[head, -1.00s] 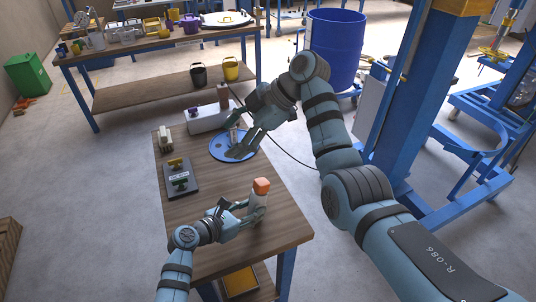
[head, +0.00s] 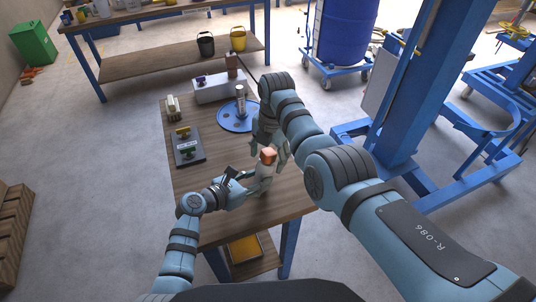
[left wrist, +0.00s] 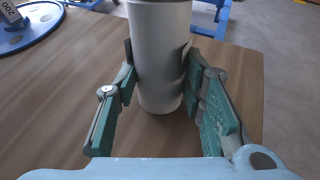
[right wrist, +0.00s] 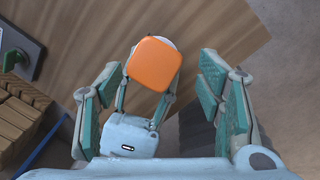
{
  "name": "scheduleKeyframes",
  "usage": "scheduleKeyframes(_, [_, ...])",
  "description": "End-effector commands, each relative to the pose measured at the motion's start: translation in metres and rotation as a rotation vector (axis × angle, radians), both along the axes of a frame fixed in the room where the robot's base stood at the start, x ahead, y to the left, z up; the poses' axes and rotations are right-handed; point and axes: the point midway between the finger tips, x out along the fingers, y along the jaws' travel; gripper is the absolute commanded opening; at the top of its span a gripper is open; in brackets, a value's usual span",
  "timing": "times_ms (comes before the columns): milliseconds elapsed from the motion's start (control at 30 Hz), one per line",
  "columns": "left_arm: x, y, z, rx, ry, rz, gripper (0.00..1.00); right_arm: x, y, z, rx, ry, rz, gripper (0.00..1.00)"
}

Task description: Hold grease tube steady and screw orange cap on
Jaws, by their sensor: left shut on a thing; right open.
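The white grease tube (head: 262,173) stands upright near the table's front right, with the orange cap (head: 268,155) on its top. My left gripper (head: 256,184) is shut on the tube's body; in the left wrist view its fingers press the white tube (left wrist: 158,50) from both sides. My right gripper (head: 274,150) is open beside and above the cap. In the right wrist view the orange cap (right wrist: 154,64) lies between the spread fingers of my right gripper (right wrist: 160,75), with gaps on both sides. I cannot tell how tightly the cap sits on the tube.
A blue round plate (head: 228,125) with a grey cylinder (head: 240,100) stands behind. A white box (head: 213,93) is at the table's back. A dark panel with green and yellow handles (head: 188,152) lies at the left. The wooden table (head: 210,180) is clear between panel and tube.

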Motion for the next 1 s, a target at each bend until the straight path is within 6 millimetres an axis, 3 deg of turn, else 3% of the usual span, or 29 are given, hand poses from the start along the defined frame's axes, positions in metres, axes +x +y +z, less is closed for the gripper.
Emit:
scheduleKeyframes(233, [-0.0005, -0.0002, -0.0007, 0.000, 0.002, -0.001, 0.10, 0.0003, 0.0002, -0.0016, 0.001, 0.000, -0.001, 0.59])
scheduleKeyframes(500, [-0.0003, 0.0002, -0.0007, 0.000, 0.001, 0.000, 0.10, -0.0001, -0.0003, -0.0016, 0.000, 0.000, -0.001, 0.16])
scheduleKeyframes(533, [-0.0003, 0.0003, -0.0007, 0.000, 0.001, 0.000, 0.10, -0.0001, -0.0004, -0.0017, -0.001, 0.001, -0.002, 0.15])
scheduleKeyframes(567, [-0.0002, 0.0004, -0.0007, 0.000, 0.001, 0.000, 0.10, -0.0002, -0.0004, -0.0017, 0.000, 0.002, -0.002, 0.40])
scheduleKeyframes(700, [0.0001, 0.0008, -0.0007, 0.001, 0.001, 0.002, 0.10, -0.0003, -0.0010, -0.0020, -0.002, 0.003, -0.002, 0.18])
scheduleKeyframes(833, [0.0003, 0.0011, -0.0005, 0.001, 0.000, 0.003, 0.10, -0.0004, -0.0010, -0.0023, -0.003, 0.003, -0.031, 0.17])
scheduleKeyframes(1000, [0.0006, 0.0013, -0.0003, 0.001, 0.000, 0.003, 0.11, 0.0000, 0.0007, -0.0026, -0.004, 0.003, -0.292, 0.17])
